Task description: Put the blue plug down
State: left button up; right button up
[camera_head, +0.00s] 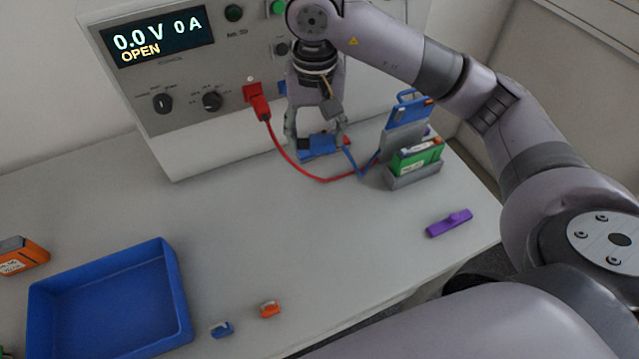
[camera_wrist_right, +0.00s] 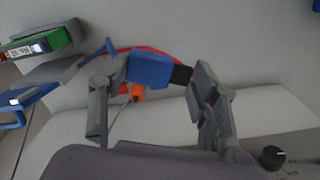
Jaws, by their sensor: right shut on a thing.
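My right gripper (camera_head: 319,140) is in front of the cycler, low over the table, its fingers pointing down. It is shut on the blue plug (camera_head: 320,148). In the right wrist view the blue plug (camera_wrist_right: 151,70) with its dark tip lies between the fingertips (camera_wrist_right: 158,75). I cannot tell whether the plug touches the table. A blue cable (camera_head: 352,163) runs from it toward the battery holder. My left gripper is not in view.
The cycler (camera_head: 200,140) displays 0.0 V, 0 A, OPEN. A red plug (camera_head: 258,100) sits in its front, with a red cable (camera_head: 290,160). The holder (camera_head: 416,178) carries a green battery (camera_head: 418,157). A purple clip (camera_head: 449,222) and blue tray (camera_head: 110,300) lie on the table; its middle is clear.

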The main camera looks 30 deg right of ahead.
aim_at(316, 140)
notch_tip(316, 140, down, 4)
jog(key=shift+s+f, duration=0.1)
notch_tip(316, 140, down, 8)
jog(key=shift+r+p, duration=0.15)
jog(key=shift+p, duration=0.75)
notch_tip(316, 140, down, 4)
jog(key=shift+f+p, duration=0.1)
jog(key=shift+p, duration=0.35)
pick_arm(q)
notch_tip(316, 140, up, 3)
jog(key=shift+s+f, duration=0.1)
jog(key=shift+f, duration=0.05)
pick_arm(e)
jog(key=shift+w, duration=0.2)
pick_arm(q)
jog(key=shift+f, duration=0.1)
pick_arm(e)
jog(key=shift+f+b, duration=0.15)
jog(key=shift+b, duration=0.15)
jog(key=o, duration=1.1)
jog(key=shift+c, duration=0.2)
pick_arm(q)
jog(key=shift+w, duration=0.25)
